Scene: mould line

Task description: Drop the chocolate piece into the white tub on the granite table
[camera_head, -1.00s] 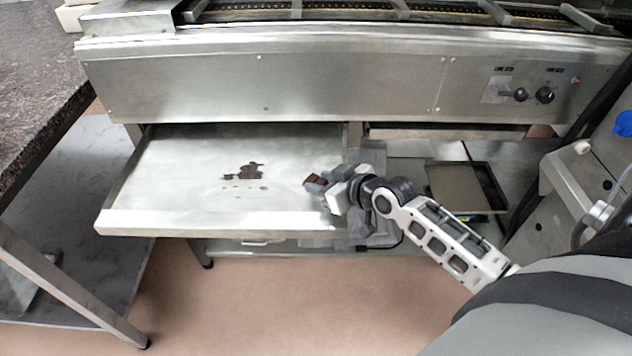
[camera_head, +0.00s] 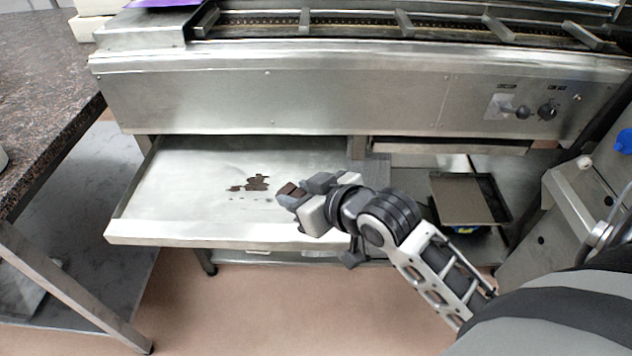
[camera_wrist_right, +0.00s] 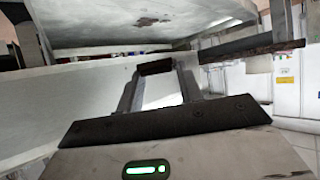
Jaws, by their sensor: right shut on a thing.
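My right gripper (camera_head: 294,197) is shut on a small dark brown chocolate piece (camera_head: 288,189) and holds it above the right part of the steel tray. In the right wrist view the chocolate piece (camera_wrist_right: 155,67) sits between the two fingertips (camera_wrist_right: 157,78). The granite table (camera_head: 50,85) stands at the left. A sliver of a pale object (camera_head: 2,158) shows on it at the left picture edge; I cannot tell whether it is the white tub. My left gripper is not in view.
The pulled-out steel tray (camera_head: 175,232) carries dark chocolate smears (camera_head: 256,184). Behind it runs the steel machine front (camera_head: 300,100) with knobs. A dark shallow tray (camera_head: 468,200) lies on the lower right. White boxes (camera_head: 92,27) stand at the back left. The floor in front is clear.

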